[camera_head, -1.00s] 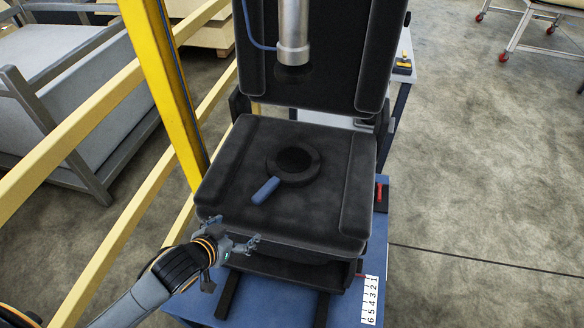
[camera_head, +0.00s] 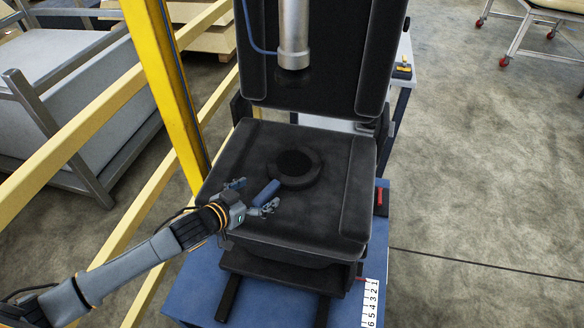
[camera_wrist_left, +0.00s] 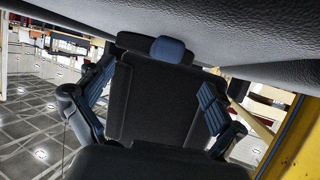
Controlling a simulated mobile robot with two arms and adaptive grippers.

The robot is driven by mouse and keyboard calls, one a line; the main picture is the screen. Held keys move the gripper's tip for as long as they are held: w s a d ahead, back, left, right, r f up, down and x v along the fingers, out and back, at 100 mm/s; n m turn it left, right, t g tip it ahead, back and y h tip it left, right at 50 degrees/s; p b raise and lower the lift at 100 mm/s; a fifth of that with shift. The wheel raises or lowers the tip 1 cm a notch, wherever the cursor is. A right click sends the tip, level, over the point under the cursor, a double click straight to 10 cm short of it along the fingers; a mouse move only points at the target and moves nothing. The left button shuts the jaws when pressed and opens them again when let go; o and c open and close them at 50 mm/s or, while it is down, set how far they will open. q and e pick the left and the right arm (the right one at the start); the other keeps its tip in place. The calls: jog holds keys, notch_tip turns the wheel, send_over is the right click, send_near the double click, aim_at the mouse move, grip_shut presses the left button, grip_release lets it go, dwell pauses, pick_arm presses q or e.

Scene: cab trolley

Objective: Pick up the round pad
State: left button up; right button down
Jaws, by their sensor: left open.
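The round pad (camera_head: 296,166) is a thick black ring with a blue handle (camera_head: 266,192). It lies flat on the black seat cushion, with the handle pointing to the front left. My left gripper (camera_head: 254,195) is over the front left of the seat. It is open, with one finger on each side of the handle's near end, and holds nothing. In the left wrist view the blue handle (camera_wrist_left: 168,50) shows end-on near the top, between the spread fingers; the ring is mostly hidden behind it. I cannot tell whether the fingers touch the handle. My right gripper is not in view.
The seat (camera_head: 345,225) has raised side bolsters and a tall backrest. A grey cylinder (camera_head: 294,45) with a blue hose hangs above the pad. A yellow post (camera_head: 165,90) stands close on the left. The seat rests on a blue base (camera_head: 270,296).

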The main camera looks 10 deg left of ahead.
aim_at(270, 188)
pick_arm(q)
jog(key=x, duration=0.6)
jog(key=shift+d+f+p, duration=0.15)
jog(key=shift+f+p, duration=0.15)
jog(key=shift+f, duration=0.15)
jog(key=shift+s+r, duration=0.1)
grip_shut()
